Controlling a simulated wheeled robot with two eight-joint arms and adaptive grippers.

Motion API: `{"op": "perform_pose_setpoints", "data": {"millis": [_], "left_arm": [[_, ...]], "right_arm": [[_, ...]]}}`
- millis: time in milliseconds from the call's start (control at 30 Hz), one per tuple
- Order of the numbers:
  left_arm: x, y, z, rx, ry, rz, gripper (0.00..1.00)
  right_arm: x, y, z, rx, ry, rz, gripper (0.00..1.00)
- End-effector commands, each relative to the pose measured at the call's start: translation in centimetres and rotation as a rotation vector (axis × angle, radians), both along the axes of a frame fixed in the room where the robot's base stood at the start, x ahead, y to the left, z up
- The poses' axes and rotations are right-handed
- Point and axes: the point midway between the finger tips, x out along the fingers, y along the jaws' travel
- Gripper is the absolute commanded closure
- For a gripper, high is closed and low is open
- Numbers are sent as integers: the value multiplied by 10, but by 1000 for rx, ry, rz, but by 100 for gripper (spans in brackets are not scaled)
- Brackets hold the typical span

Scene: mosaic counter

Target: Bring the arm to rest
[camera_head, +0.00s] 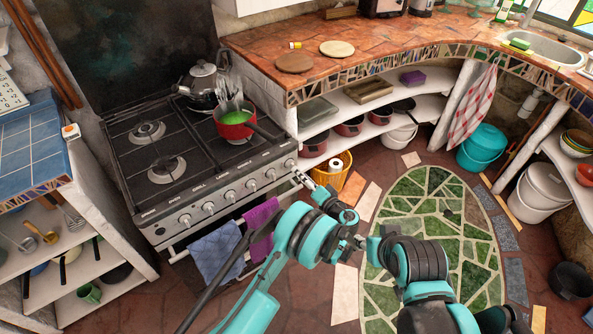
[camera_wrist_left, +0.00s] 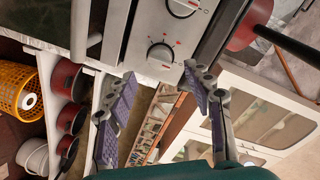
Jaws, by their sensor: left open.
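My left gripper (camera_head: 301,180) is in front of the stove's right front corner, beside the row of knobs. Its teal and black arm reaches up from the bottom of the head view. In the left wrist view the gripper (camera_wrist_left: 161,82) has its two purple-padded fingers spread apart, with nothing between them. The stove front and a knob (camera_wrist_left: 160,55) lie just beyond the fingertips; I cannot tell whether they touch. More teal and black arm links of mine show at the lower middle of the head view. My right gripper does not show.
The stove (camera_head: 190,190) carries a kettle (camera_head: 203,84) and a red pot (camera_head: 236,130) with green contents and utensils. Towels (camera_head: 217,252) hang on its front. A yellow basket (camera_head: 331,177) stands close to the gripper. The green mosaic floor (camera_head: 460,245) is open to the right.

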Motion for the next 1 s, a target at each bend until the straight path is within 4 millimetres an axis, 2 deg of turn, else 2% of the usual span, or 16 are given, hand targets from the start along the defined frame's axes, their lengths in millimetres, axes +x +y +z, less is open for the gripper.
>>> {"op": "perform_pose_setpoints", "data": {"millis": [100, 233, 767, 867, 1000], "left_arm": [[-14, -10, 1, 0, 0, -1, 48], [-21, -14, 2, 0, 0, -1, 48], [-22, -14, 3, -1, 2, 2, 48], [-18, -6, 14, -16, 26, 10, 48], [-10, 23, 48, -75, 109, 34, 48]], "right_arm": [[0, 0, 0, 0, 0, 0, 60], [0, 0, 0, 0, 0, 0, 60], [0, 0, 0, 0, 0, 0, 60], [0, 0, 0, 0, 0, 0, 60], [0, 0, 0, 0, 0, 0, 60]]}}
